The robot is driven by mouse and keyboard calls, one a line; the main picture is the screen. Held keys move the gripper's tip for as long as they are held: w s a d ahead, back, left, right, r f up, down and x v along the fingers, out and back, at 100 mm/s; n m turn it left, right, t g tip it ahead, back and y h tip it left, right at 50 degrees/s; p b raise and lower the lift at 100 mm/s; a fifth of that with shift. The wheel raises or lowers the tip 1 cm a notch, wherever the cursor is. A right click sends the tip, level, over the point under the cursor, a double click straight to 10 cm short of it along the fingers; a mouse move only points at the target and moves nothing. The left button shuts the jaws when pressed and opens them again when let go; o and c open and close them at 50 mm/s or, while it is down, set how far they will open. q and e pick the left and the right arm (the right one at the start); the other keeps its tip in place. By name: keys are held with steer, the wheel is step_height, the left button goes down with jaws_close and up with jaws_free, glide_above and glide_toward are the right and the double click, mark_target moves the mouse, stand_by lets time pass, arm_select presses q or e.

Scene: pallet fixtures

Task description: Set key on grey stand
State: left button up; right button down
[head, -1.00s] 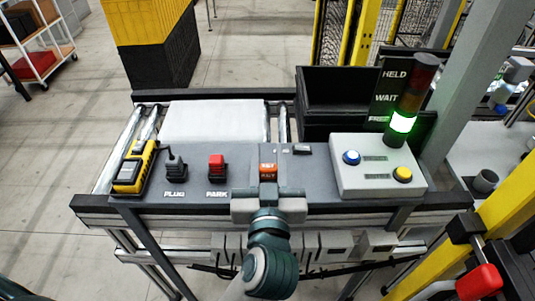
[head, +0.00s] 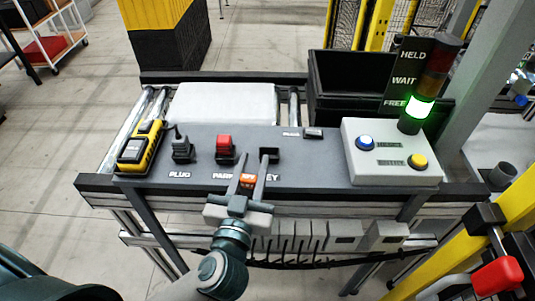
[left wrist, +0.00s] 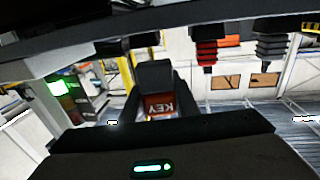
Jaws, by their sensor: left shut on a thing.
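My left gripper (head: 248,178) is shut on an orange-red key block, the key (head: 249,182), held between its two fingers at the console's front edge. In the left wrist view the key (left wrist: 160,105) shows its KEY lettering. A dark grey ribbed stand (head: 182,150), seemingly the grey stand, is behind the PLUG label, left of the key and apart from it. It also shows at the upper right of the left wrist view (left wrist: 270,48). A red-topped stand (head: 225,146) is between them, behind the PARK label. My right gripper is not in view.
A black holder (head: 269,155) stands just behind the fingers. A yellow handheld unit (head: 140,148) lies left of the grey stand. A button box (head: 390,155) and a signal tower with its green lamp lit (head: 419,105) stand on the right. A black bin (head: 350,95) is behind.

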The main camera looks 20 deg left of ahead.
arm_select(q)
steer(key=s+a+f+m+h+b, duration=0.1)
steer(key=s+a+f+h, duration=0.1)
steer(key=f, duration=0.3)
steer(key=shift+a+b, duration=0.35)
steer(key=shift+a, duration=0.3)
steer(key=shift+w+d, duration=0.1)
steer(key=shift+d, duration=0.05)
